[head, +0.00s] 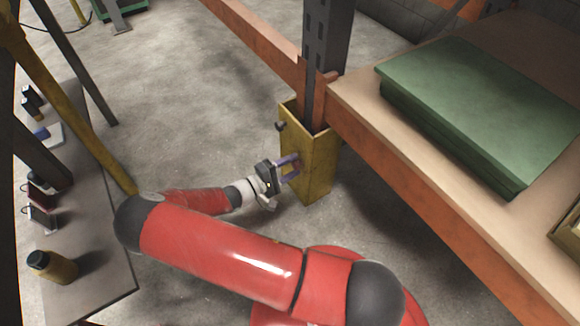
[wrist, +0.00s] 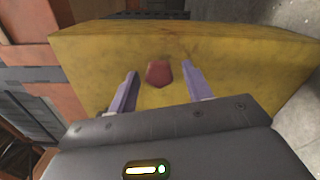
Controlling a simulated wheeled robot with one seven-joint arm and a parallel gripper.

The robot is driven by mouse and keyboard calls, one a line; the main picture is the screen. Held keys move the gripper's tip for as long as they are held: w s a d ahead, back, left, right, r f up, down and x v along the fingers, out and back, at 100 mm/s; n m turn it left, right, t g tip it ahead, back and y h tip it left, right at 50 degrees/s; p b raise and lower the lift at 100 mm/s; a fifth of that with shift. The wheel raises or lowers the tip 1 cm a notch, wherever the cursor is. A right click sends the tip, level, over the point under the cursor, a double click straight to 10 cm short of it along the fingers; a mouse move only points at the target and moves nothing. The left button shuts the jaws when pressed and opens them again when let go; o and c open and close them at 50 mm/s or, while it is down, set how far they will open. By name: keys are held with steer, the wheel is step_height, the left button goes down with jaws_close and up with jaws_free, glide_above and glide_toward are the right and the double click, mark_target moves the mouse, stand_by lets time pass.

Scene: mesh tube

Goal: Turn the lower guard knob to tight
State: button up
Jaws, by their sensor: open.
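The yellow post guard (head: 318,165) stands on the floor around the foot of a dark rack upright. A dark knob (head: 281,126) sticks out near its top on the left face. In the wrist view a dull red knob (wrist: 159,73) sits on the yellow face (wrist: 230,55) of the guard. My gripper (head: 293,166) is at the lower part of that face. Its purple fingers (wrist: 160,80) are open, one on each side of the red knob, with a gap to both. I cannot tell how deep they reach around it. The red knob is not clear in the head view.
An orange rack shelf with green slabs (head: 480,105) stands right of the guard. A grey bench (head: 95,265) at the left carries a yellow bottle (head: 52,266) and small items. Concrete floor (head: 205,100) is clear between bench and guard.

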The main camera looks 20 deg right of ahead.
steer(key=v, duration=0.7)
steer(key=shift+s+a, duration=0.15)
steer(key=shift+a, duration=0.2)
steer(key=s+d+r+m+y+p, duration=0.2)
steer(key=s+r+y, duration=0.3)
steer(key=r, duration=0.9)
steer(key=s+d+r+m+y+p, duration=0.2)
steer(key=s+r+y, duration=0.4)
steer(key=r, duration=0.9)
steer(key=s+d+r+m+y+p, duration=0.2)
steer(key=s+r+y+p, duration=0.4)
steer(key=r, duration=0.8)
steer(key=s+d, duration=0.1)
steer(key=s, duration=0.1)
steer(key=shift+s+d+r, duration=0.3)
steer(key=shift+s+r, duration=0.05)
steer(key=shift+s, duration=0.05)
steer(key=shift+c, duration=0.4)
